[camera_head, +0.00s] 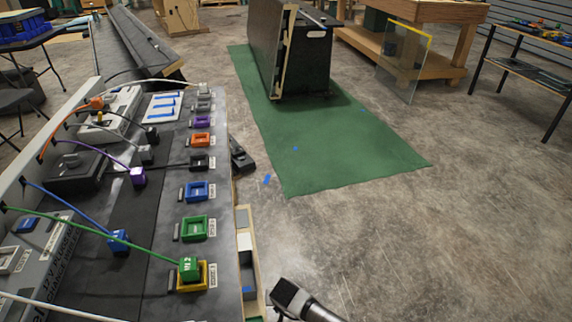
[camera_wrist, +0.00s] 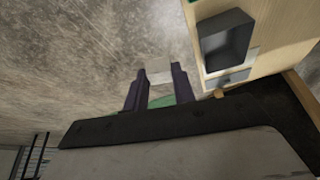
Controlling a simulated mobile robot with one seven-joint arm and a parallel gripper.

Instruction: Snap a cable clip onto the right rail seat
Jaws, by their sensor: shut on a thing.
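In the head view a dark and grey part of my arm (camera_head: 300,301) shows at the bottom, right of the console; the fingertips are not clear there. The console (camera_head: 221,260) carries a column of coloured sockets and labels. I cannot tell which part is the right rail seat.
The wooden tray (camera_head: 252,228) runs along the console's right edge. Coloured cables cross the console; a green plug (camera_head: 189,268) sits at the yellow socket (camera_head: 206,276). A black object (camera_head: 241,156) lies beyond the edge. Floor to the right is clear up to the green mat (camera_head: 340,150).

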